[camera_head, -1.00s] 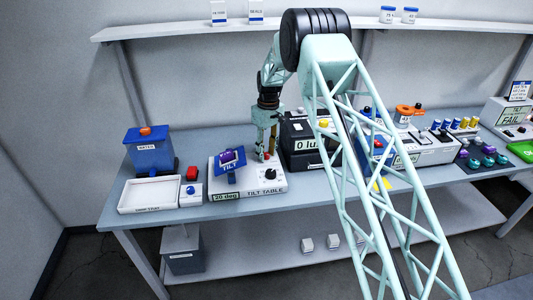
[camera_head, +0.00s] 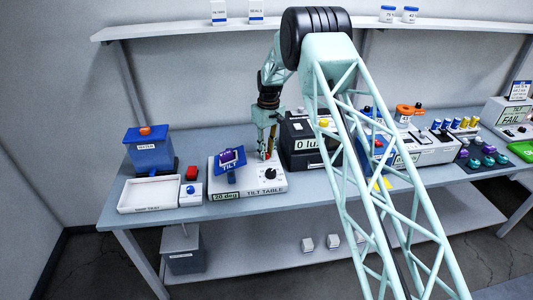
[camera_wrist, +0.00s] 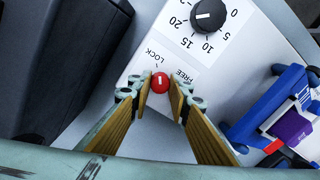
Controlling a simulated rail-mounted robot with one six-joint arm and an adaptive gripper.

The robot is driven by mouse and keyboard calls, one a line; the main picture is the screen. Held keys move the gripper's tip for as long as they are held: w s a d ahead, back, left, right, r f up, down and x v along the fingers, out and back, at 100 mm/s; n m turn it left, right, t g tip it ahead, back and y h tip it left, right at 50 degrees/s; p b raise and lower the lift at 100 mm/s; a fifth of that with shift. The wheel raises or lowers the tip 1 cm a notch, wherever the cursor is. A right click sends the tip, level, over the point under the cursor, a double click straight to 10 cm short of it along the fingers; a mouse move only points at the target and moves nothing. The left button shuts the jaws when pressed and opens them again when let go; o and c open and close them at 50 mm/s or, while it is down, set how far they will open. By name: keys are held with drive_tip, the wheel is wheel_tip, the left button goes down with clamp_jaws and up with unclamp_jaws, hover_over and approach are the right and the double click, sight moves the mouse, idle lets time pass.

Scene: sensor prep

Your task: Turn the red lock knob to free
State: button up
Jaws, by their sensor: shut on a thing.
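The white tilt table box (camera_head: 222,194) stands at the left of the bench. Its small red lock knob (camera_wrist: 160,82) sits between the LOCK and FREE labels in the wrist view. The knob's white line runs roughly up the picture, toward the tick by LOCK. My gripper (camera_wrist: 161,88) points down at the box, with its two fingers closed on either side of the red knob; it also shows in the head view (camera_head: 267,153). The fingers hide most of the knob in the head view.
A black dial (camera_wrist: 208,15) with a degree scale is close to the knob. A blue tilting stage (camera_wrist: 268,105) holding a purple item stands on the same box. A dark box reading 0 lux (camera_head: 305,145) stands close to the right of my gripper.

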sight(267, 154)
drive_tip(key=m, duration=0.5)
drive_tip(key=shift+b, duration=0.4)
drive_tip(key=m, duration=1.1)
drive_tip(key=shift+s+b, duration=0.1)
drive_tip(key=shift+b, duration=0.3)
drive_tip(key=shift+m, duration=0.4)
drive_tip(key=o, duration=0.9)
drive_tip(key=shift+c, duration=0.2)
drive_tip(key=shift+r, duration=0.15)
wheel_tip(267, 154, up, 12)
drive_tip(key=shift+s+d, duration=0.15)
